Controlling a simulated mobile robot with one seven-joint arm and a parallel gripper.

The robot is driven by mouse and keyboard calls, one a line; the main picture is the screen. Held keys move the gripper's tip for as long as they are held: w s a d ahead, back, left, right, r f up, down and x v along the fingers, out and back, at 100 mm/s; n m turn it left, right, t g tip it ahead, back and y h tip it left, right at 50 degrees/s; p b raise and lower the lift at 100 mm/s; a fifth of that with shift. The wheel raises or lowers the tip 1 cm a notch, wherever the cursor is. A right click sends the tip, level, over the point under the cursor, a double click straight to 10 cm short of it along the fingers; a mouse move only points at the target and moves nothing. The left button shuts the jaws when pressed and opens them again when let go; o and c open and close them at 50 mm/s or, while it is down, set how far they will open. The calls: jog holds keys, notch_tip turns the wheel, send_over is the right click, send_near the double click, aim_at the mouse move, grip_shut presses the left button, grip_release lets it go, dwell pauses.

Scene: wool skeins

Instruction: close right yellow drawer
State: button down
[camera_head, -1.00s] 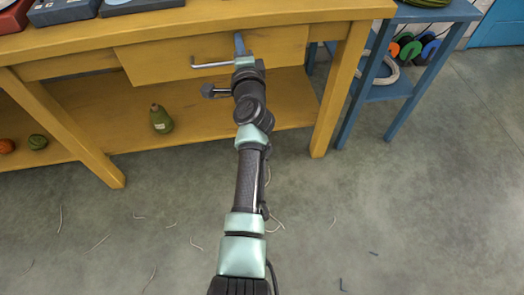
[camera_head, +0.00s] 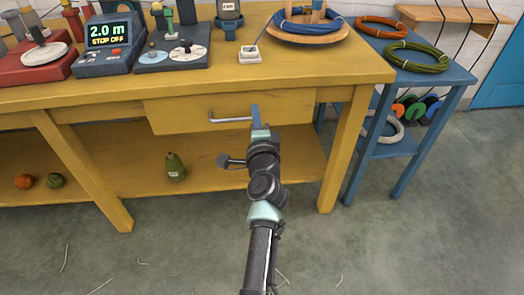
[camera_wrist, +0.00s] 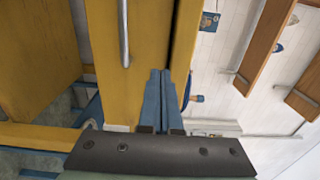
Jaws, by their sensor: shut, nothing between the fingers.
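The right yellow drawer (camera_head: 185,116) is under the yellow table's top, with a silver bar handle (camera_head: 230,120) on its front. The drawer front sits close under the tabletop edge; I cannot tell whether it is fully flush. My gripper (camera_head: 255,108) is shut and empty, its blue fingers at the right end of the handle, against or just before the drawer front. In the wrist view the shut fingertips (camera_wrist: 160,75) point along the yellow drawer front (camera_wrist: 145,35), beside the handle (camera_wrist: 123,30). A dark gap runs along the front's right side there. Contact is unclear.
The yellow table (camera_head: 200,75) carries a display unit (camera_head: 107,40), dials and a blue coil (camera_head: 305,22). A lower shelf holds a green gourd-shaped thing (camera_head: 175,167). A blue side table (camera_head: 425,70) with coils stands right. The grey floor in front is mostly clear.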

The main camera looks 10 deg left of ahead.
jog(key=p+v, duration=0.2)
jog(key=v, duration=0.6)
notch_tip(320, 180, up, 25)
jog(key=s+d+n+t, duration=0.2)
jog(key=s+n+t, duration=0.15)
jog(key=n, duration=0.55)
jog(key=s+d+r+n+t+h+p, duration=0.1)
jog(key=s+d+r+n+t+h, duration=0.2)
jog(key=s+r, duration=0.8)
jog(key=s+d+r+n+t+h+p, duration=0.3)
jog(key=s+r, duration=0.4)
jog(key=r, duration=0.7)
notch_tip(320, 180, up, 32)
jog(key=y+p, duration=0.1)
jog(key=p, duration=3)
jog(key=shift+w+r, duration=0.2)
jog(key=shift+w, duration=0.1)
